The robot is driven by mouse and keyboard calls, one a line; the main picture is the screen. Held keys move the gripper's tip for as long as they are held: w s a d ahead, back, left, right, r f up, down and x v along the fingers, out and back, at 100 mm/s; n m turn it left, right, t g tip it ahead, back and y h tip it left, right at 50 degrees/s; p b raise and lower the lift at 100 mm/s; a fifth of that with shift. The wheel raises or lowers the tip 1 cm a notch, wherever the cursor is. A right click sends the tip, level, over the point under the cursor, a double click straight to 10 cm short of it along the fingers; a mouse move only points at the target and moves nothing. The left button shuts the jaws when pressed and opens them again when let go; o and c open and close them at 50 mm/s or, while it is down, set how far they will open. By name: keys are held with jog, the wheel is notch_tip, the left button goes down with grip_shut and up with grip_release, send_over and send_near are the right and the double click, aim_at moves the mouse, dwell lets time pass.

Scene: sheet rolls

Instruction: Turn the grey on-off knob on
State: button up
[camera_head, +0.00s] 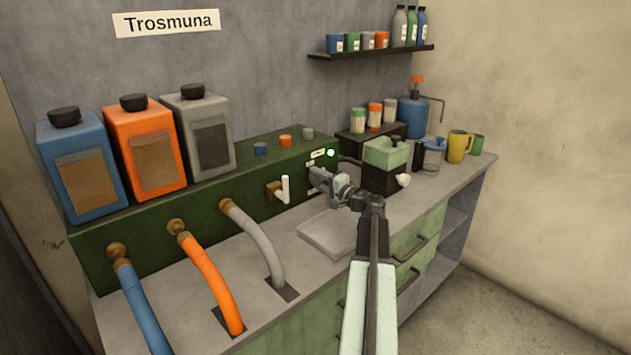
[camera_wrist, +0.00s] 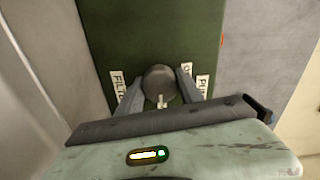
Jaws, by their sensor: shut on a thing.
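The round grey knob (camera_wrist: 158,80) sits on the dark green panel in the wrist view, with a small pale pointer mark at its near edge. My gripper (camera_wrist: 160,88) has one finger on each side of the knob and is shut on it. In the head view my gripper (camera_head: 316,180) reaches the right end of the green machine (camera_head: 110,262), and it hides the knob there. White labels (camera_wrist: 202,86) flank the knob in the wrist view; their text is partly covered. A small light (camera_head: 330,153) glows green on the panel above my gripper.
A white-handled tap (camera_head: 285,190) is left of my gripper. A shallow grey tray (camera_head: 328,235) lies below it. A black and green machine (camera_head: 385,165) stands close on the right. Blue, orange and grey hoses (camera_head: 262,245) run down at the left.

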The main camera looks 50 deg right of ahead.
jog(key=shift+m, duration=0.3)
jog(key=o, duration=1.4)
jog(key=shift+w, duration=0.1)
jog(key=s, duration=0.7)
jog(key=shift+s+a, duration=0.3)
jog(key=shift+s, duration=0.1)
